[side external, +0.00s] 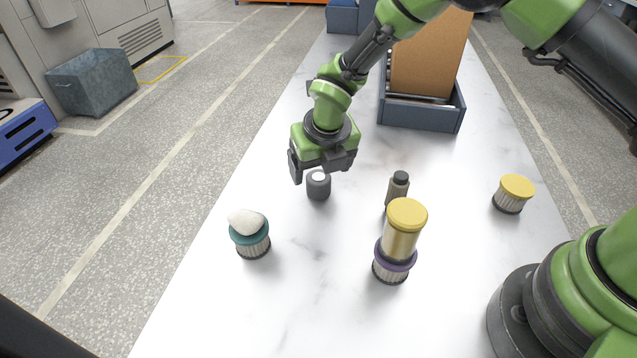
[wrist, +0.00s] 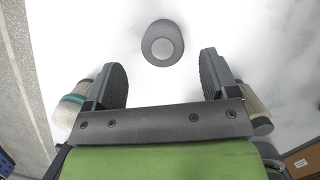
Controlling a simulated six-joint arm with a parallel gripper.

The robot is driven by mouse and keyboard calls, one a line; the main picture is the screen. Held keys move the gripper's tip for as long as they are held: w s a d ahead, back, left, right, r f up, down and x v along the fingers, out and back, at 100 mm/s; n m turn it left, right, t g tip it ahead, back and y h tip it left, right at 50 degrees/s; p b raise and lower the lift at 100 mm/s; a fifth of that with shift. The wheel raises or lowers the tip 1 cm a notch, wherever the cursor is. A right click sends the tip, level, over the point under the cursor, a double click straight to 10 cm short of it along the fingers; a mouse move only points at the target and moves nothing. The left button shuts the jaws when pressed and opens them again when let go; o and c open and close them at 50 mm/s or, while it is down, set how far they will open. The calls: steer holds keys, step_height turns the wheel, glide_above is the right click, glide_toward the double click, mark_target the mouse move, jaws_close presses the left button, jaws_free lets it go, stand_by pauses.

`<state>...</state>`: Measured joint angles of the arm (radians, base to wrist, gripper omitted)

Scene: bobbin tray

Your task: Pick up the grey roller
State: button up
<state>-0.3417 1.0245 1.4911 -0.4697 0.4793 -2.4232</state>
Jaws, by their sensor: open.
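The grey roller (side external: 319,187) stands upright on the white marbled table, a short dark cylinder with a pale round top. In the wrist view the grey roller (wrist: 163,44) shows from above, ahead of the fingertips and roughly midway between them. My gripper (side external: 324,169) is above and close to the roller in the side view, partly overlapping its top. In the wrist view my gripper (wrist: 165,78) is open, with its two dark fingers apart and nothing between them. I cannot tell the exact height gap to the roller.
A teal-topped bobbin (side external: 252,240) carries a whitish stone (side external: 246,222). A gold, yellow-capped cylinder (side external: 402,235) stands on a purple-topped bobbin (side external: 394,262). Behind it is a small dark bottle (side external: 398,186). A yellow-topped bobbin (side external: 514,194) stands right. A grey-blue tray (side external: 420,116) holds a brown board (side external: 428,60).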

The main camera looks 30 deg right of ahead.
mark_target(318, 177)
steer(key=x, duration=0.4)
steer(key=shift+w+d+f, duration=0.15)
steer(key=shift+d+f, duration=0.05)
steer(key=shift+f, duration=0.1)
steer(key=c, duration=1)
steer(key=shift+r, duration=0.1)
